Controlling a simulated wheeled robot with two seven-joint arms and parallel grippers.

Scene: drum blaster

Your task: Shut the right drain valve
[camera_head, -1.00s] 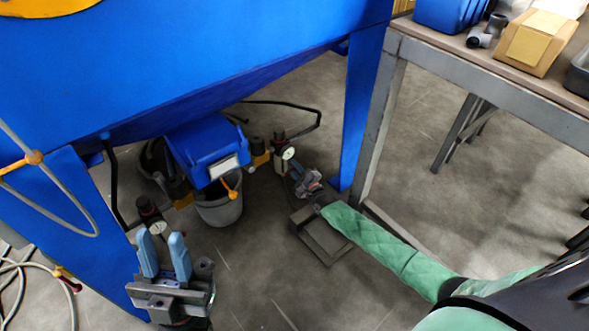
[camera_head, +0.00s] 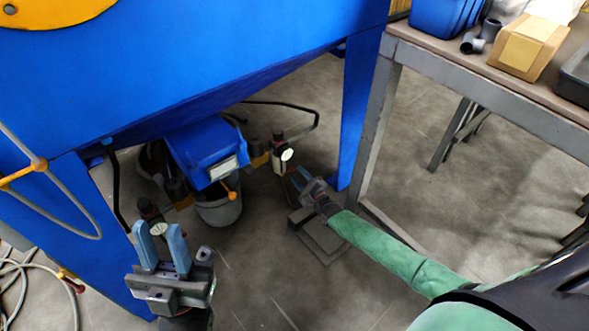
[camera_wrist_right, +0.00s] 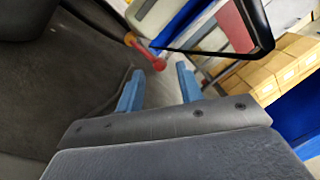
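Under the blue machine, the right drain fitting (camera_head: 280,158) has a dark body with a pale round gauge, beside a yellow part. My right gripper (camera_head: 300,177) is low, just right of and below this fitting. In the right wrist view my right gripper (camera_wrist_right: 158,84) has its two blue fingers apart with nothing between them. A red bar with an orange end (camera_wrist_right: 145,52) lies beyond the fingertips, apart from them; I cannot tell whether it is the valve's handle. My left gripper (camera_head: 162,245) is open and empty at lower left, in front of the left fitting (camera_head: 150,208).
A grey bucket (camera_head: 219,208) stands under the blue box (camera_head: 205,150) between the fittings. A blue leg (camera_head: 357,115) and a grey workbench (camera_head: 480,85) stand right of my right gripper.

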